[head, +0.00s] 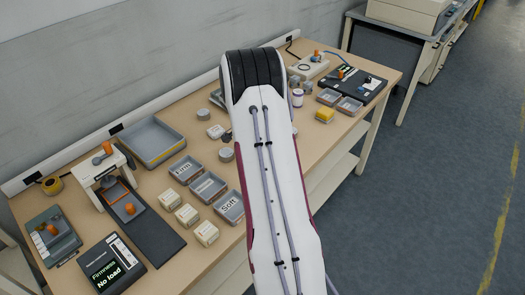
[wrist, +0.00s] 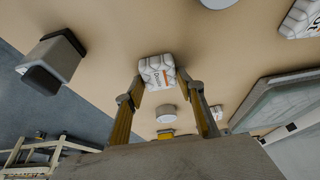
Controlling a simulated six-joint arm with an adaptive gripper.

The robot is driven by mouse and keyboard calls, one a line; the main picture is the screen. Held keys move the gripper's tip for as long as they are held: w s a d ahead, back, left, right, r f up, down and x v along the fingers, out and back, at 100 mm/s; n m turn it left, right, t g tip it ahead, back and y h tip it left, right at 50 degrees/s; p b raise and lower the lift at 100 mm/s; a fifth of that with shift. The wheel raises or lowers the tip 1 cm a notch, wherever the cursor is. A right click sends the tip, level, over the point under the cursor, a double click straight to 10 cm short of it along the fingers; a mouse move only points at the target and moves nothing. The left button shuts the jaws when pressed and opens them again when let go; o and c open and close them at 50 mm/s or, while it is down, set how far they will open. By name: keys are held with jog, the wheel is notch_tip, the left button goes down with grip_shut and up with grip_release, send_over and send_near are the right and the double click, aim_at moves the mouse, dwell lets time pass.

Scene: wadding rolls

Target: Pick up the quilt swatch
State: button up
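The quilt swatch (wrist: 157,71) is a small white padded block with a printed label, in the wrist view between my fingertips. My gripper (wrist: 160,78) shows two yellow-sided fingers standing apart, one on each side of the swatch. The gaps beside it look very small, and I cannot see clear contact or clear lift from the tabletop. In the head view my arm hides the gripper and the swatch.
Another white padded block (wrist: 303,18) lies at the wrist view's upper right. A grey disc (wrist: 166,113) and a grey tray (wrist: 278,102) are nearby. The head view shows labelled trays (head: 208,186), cream blocks (head: 187,215) and a firmness display (head: 112,266) on the workbench (head: 163,176).

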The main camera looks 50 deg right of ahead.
jog(key=shift+c, duration=1.3)
notch_tip(320, 180, up, 10)
dwell(0.5)
jog(key=w+a+n+t+y, duration=0.2)
jog(key=w+a+n+t, duration=0.2)
jog(key=w+a+n, duration=1)
jog(key=w+a, duration=1.2)
jog(key=w, duration=0.1)
jog(key=shift+w+a+r+y, duration=0.3)
jog(key=shift+w+a+r, duration=0.1)
